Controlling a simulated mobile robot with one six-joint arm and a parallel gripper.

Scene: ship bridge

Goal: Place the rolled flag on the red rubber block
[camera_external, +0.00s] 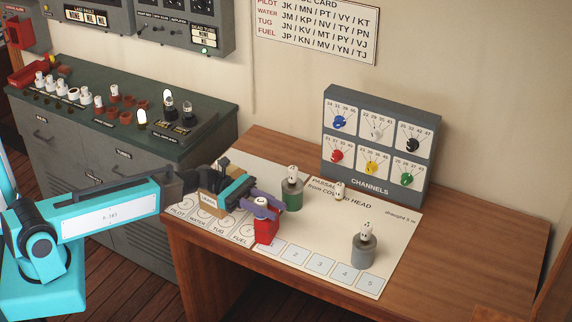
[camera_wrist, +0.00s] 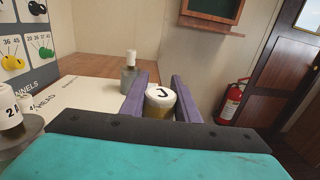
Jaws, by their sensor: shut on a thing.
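The rolled flag (camera_wrist: 160,101), a pale yellowish cylinder with a white end lettered "J", is between the purple fingers of my gripper (camera_wrist: 161,92) in the wrist view. In the outside view my gripper (camera_external: 262,206) is directly over the red rubber block (camera_external: 266,232), and the flag's white end (camera_external: 261,202) shows between the fingers. The gripper is shut on the flag, which looks upright. The fingers hide the flag's lower part and the block's top, so I cannot tell whether flag and block touch. The red block stands on the chart sheet (camera_external: 378,212).
A green block (camera_external: 292,196) with a white roll on it stands close behind my gripper. A grey block (camera_external: 363,253) with another roll stands to the right. A loose white roll (camera_external: 340,191) is near the CHANNELS panel (camera_external: 378,145). The desk's right side (camera_external: 480,235) is clear.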

